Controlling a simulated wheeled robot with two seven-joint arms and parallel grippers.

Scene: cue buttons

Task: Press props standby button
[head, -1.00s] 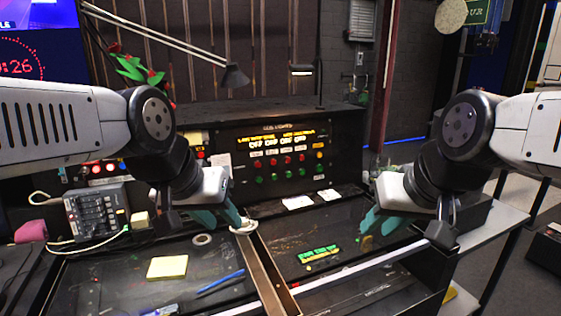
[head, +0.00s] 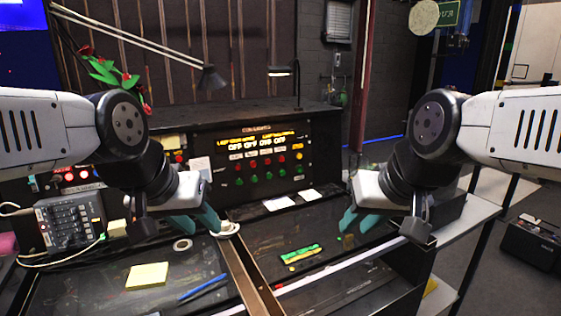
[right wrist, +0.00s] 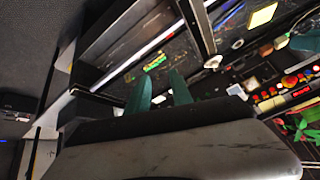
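The black cue light panel (head: 262,152) stands at the back of the desk. It has yellow lit text, a row of red buttons (head: 267,161) and a row of green buttons (head: 267,176). The labels are too small to tell which column is props. My left gripper (head: 196,222) has teal fingers apart and empty, in front of the panel's lower left. My right gripper (head: 360,219) is also open and empty, to the right of the panel over the desk. Its parted fingers show in the right wrist view (right wrist: 160,95). Neither gripper touches a button.
A mixer box (head: 70,222) with cables stands at the left. A roll of white tape (head: 226,229) lies near my left gripper. Yellow notes (head: 147,275), a blue pen (head: 202,287) and a green-yellow strip (head: 301,253) lie on the desk. A lamp (head: 211,78) hangs above.

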